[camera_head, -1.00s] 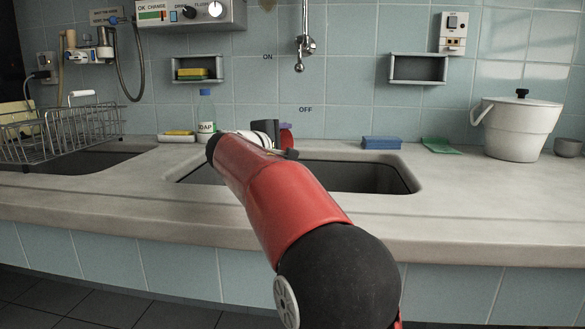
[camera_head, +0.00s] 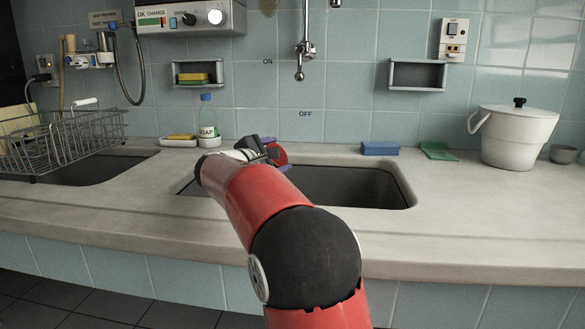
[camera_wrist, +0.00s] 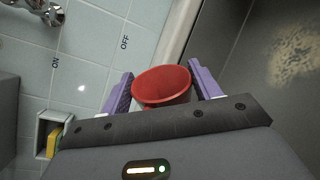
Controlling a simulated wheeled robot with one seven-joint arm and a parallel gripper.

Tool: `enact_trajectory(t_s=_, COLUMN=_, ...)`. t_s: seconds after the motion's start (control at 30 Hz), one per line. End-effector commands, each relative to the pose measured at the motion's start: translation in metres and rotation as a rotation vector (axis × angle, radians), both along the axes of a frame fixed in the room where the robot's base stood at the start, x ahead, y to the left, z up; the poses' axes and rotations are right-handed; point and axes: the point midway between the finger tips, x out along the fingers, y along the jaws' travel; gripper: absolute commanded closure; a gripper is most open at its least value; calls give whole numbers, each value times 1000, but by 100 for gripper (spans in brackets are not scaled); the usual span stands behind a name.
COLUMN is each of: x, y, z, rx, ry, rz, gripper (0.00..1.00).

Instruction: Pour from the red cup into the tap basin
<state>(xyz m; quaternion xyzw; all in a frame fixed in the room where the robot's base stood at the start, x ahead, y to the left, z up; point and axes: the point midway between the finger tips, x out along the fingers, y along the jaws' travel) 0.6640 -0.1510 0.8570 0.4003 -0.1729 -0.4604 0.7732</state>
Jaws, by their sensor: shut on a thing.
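The red cup (camera_head: 280,154) is held over the left part of the tap basin (camera_head: 345,187). My gripper (camera_head: 275,154) is shut on it, with a purple finger on either side. In the wrist view the red cup (camera_wrist: 162,86) sits between the fingers of my gripper (camera_wrist: 160,78). The cup is tipped well over, apart from the basin. A pale speckled patch lies on the dark basin floor (camera_wrist: 245,95); I cannot tell what it is. The tap (camera_head: 300,60) hangs on the wall above and behind the basin.
A soap bottle (camera_head: 207,122) and sponge dish (camera_head: 178,142) stand behind left. A wire rack (camera_head: 65,140) is at far left. A blue block (camera_head: 380,148), green cloth (camera_head: 437,151) and white pot (camera_head: 515,137) stand right. The front right counter is clear.

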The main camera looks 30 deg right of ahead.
Motion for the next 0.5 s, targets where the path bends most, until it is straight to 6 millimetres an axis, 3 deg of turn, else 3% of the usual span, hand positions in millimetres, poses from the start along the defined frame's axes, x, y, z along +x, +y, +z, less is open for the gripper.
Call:
enact_trajectory(t_s=0.3, x=9, y=8, z=17, rx=-148, ry=204, rz=2, gripper=66)
enact_trajectory(t_s=0.5, x=25, y=19, z=11, rx=-242, ry=334, rz=3, gripper=66)
